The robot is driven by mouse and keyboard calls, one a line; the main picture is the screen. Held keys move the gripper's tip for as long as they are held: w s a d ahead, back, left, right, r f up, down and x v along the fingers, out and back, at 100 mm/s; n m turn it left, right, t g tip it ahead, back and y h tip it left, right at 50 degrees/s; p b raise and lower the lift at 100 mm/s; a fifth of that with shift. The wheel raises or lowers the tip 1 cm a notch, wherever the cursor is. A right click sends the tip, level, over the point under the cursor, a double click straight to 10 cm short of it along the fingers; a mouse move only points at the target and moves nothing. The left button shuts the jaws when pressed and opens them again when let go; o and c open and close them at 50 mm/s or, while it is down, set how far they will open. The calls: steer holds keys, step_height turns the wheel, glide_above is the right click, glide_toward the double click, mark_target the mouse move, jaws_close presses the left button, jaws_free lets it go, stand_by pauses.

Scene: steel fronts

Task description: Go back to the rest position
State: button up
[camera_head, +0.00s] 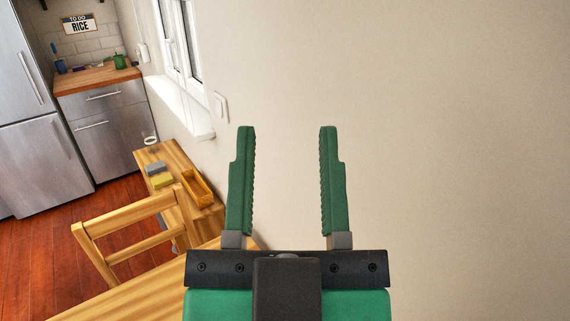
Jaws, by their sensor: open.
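My gripper (286,135) fills the lower middle of the head camera view. Its two green ridged fingers point up in the picture and stand wide apart. Only the pale wall shows between them, so it is empty. The gripper hides part of a wooden table (130,292) at the lower left.
A wooden chair (135,233) stands by the table. Behind it a wooden bench (154,155) bears a wooden tray (197,188), a grey block (155,168) and a yellow block (162,181). A steel fridge (35,110) and steel drawers (105,130) stand far left. A wall (450,120) fills the right.

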step_height(320, 180, up, 10)
steer(key=p, duration=1)
steer(key=shift+r, duration=0.1)
